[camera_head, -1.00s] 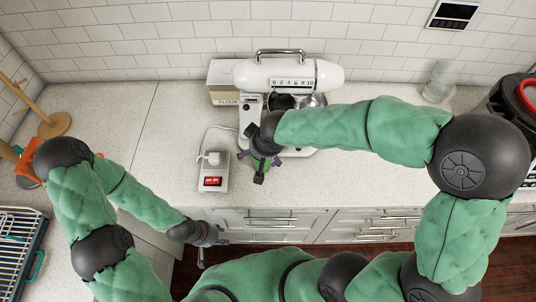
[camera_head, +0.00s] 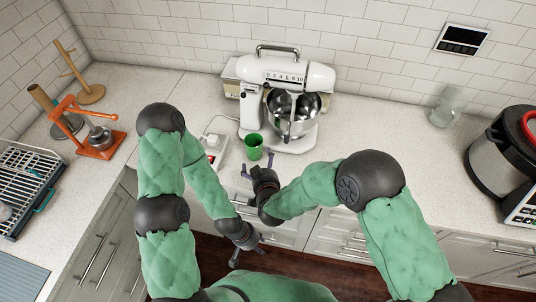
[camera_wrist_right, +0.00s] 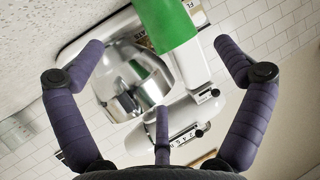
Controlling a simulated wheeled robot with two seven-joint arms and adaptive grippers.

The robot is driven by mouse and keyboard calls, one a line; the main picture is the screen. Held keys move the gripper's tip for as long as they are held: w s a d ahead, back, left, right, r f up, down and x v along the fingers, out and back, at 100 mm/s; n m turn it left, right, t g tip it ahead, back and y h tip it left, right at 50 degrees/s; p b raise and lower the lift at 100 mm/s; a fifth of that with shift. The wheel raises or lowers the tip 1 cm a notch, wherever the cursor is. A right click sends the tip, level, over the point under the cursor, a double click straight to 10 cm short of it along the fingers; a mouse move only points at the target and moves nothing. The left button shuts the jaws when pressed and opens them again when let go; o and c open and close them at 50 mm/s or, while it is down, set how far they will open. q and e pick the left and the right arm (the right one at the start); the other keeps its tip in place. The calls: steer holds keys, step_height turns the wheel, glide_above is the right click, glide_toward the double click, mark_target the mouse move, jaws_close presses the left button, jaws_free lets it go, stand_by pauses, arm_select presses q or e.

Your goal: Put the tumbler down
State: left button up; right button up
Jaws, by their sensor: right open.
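The green tumbler (camera_head: 254,147) stands upright on the counter (camera_head: 370,150), just in front of the stand mixer. In the right wrist view the tumbler (camera_wrist_right: 166,24) shows at the top, beyond the fingertips and cut off by the frame edge. My right gripper (camera_head: 258,163) is open and empty, on the front side of the tumbler near the counter edge. Its spread fingers (camera_wrist_right: 160,52) appear clear of the tumbler. My left gripper (camera_head: 246,250) hangs low in front of the cabinets, away from the tumbler; its jaw opening is too small to judge.
The white stand mixer (camera_head: 285,85) with its steel bowl is close behind the tumbler. A power strip (camera_head: 213,150) lies to its left. A glass jar (camera_head: 446,107) and a large cooker (camera_head: 505,150) are at the right. Counter between mixer and jar is clear.

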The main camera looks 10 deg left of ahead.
mark_target(259, 150)
steer(key=x, duration=0.5)
steer(key=b+x, duration=0.1)
steer(key=x, duration=0.5)
steer(key=shift+d+f, duration=0.15)
steer(key=shift+d, duration=0.1)
steer(key=shift+s, duration=0.1)
steer(key=c, duration=1.1)
